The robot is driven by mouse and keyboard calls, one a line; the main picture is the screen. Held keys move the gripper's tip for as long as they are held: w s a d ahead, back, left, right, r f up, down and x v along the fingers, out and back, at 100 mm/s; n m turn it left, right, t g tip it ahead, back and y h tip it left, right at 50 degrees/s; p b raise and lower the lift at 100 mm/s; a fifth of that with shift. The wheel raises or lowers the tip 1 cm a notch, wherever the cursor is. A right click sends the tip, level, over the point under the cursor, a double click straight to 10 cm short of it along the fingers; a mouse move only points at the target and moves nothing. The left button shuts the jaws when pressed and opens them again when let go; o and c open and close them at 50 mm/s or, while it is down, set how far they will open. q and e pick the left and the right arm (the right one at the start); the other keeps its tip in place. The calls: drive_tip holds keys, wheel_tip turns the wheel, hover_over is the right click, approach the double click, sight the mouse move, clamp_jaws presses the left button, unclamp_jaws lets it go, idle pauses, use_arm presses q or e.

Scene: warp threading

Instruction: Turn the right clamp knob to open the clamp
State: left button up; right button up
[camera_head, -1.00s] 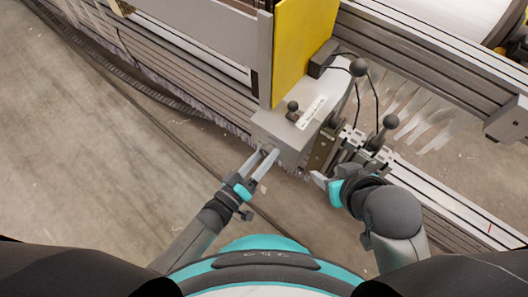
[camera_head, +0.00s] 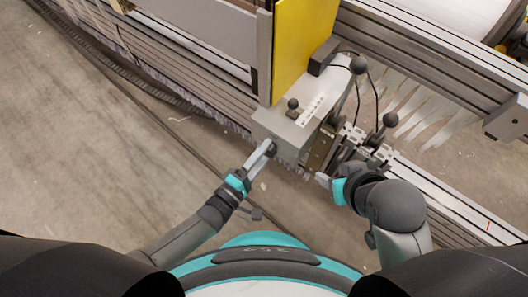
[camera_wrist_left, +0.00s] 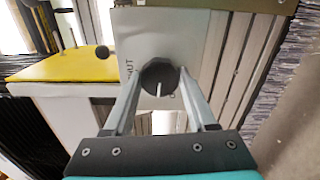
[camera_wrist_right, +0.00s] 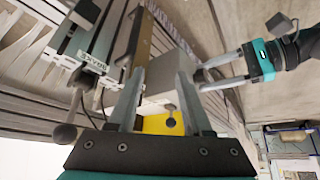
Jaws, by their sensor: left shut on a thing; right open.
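A black round knob (camera_wrist_left: 160,77) with a white line on it sits on the face of a grey metal box (camera_head: 290,130). In the left wrist view it is between both fingers of my left gripper (camera_wrist_left: 160,85), which is shut on it. In the head view my left gripper (camera_head: 268,150) reaches the box's near end and hides most of the knob. My right gripper (camera_head: 322,179) is open and empty beside the clamp mechanism (camera_head: 322,150). In the right wrist view its fingers (camera_wrist_right: 158,95) are apart, with the grey box beyond them.
A yellow panel (camera_head: 300,48) stands behind the box. Black ball-ended levers (camera_head: 390,121) rise close to my right gripper. A long metal rail (camera_head: 450,203) runs to the lower right, with pale threads (camera_head: 410,105) above it. The floor at left is open.

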use_arm(q)
drive_tip(key=n, duration=0.3)
drive_tip(key=shift+f+b, duration=0.1)
drive_tip(key=shift+b, duration=0.2)
drive_tip(key=shift+n, duration=0.7)
use_arm(e)
drive_tip(key=shift+w+a+f+t+y, duration=0.25)
drive_tip(key=shift+w+a+t+y, duration=0.25)
drive_tip(key=shift+w+a+t, duration=0.5)
drive_tip(key=shift+a, duration=0.15)
use_arm(q)
drive_tip(key=o, duration=1.4)
drive_tip(key=p+v, duration=0.2)
drive_tip(key=v, duration=1.3)
drive_tip(key=shift+s+a, duration=0.1)
drive_tip(key=shift+s, duration=0.05)
use_arm(e)
drive_tip(key=s+d+g+h, duration=0.1)
drive_tip(key=d, duration=0.1)
drive_tip(key=s+d+f+g, duration=0.1)
drive_tip(key=s+g, duration=0.1)
drive_tip(key=shift+s+d+h, duration=0.25)
drive_tip(key=shift+d+h, duration=0.15)
